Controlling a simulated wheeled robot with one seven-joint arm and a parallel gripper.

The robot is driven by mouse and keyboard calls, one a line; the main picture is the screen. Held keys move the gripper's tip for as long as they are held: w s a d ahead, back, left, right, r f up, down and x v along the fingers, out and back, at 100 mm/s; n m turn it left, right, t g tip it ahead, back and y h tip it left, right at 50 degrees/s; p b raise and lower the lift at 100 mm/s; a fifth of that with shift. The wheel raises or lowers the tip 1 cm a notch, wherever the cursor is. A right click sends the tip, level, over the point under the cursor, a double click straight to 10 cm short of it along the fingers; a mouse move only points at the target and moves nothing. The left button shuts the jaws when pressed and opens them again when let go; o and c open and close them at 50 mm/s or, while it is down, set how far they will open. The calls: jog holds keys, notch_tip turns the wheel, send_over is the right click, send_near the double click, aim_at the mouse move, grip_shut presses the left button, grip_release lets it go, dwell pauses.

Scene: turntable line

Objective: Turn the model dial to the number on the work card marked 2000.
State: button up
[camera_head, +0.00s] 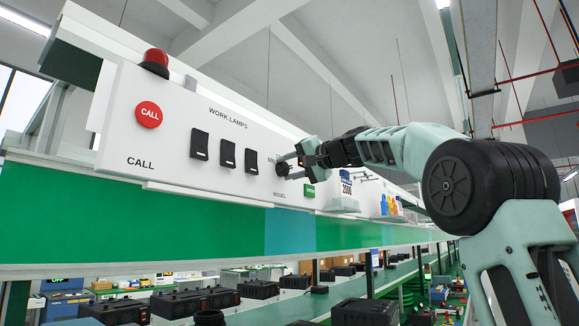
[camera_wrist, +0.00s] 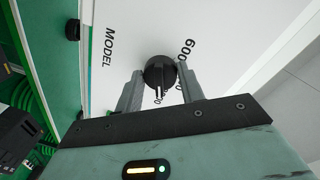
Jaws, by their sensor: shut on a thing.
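The model dial is a round black knob on the white panel (camera_head: 178,100). It shows in the head view (camera_head: 282,169) and in the wrist view (camera_wrist: 159,71), where the printed word MODEL and the number 600 stand beside it. My gripper (camera_wrist: 160,84) is shut on the dial, one grey finger on each side. In the head view my gripper (camera_head: 288,163) reaches it from the right. Other numbers are partly hidden by the dial and fingers, so I cannot tell its setting. The work card (camera_head: 346,183) marked 2000 stands right of the dial.
Several black switches (camera_head: 227,153) under WORK LAMPS and a red CALL button (camera_head: 149,114) lie left of the dial. A green button (camera_head: 309,191) sits close below right. Small coloured bottles (camera_head: 390,205) stand farther right. Below the panel run a conveyor and black cases.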

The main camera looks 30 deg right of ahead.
jog(key=shift+d+m, duration=0.1)
jog(key=shift+m, duration=0.3)
jog(key=o, duration=1)
jog(key=shift+c, duration=0.2)
jog(key=b+v, duration=0.5)
jog(key=v, duration=1.2)
jog(key=shift+s+r+b, duration=0.15)
jog(key=shift+s+b, duration=0.05)
jog(key=shift+b, duration=0.1)
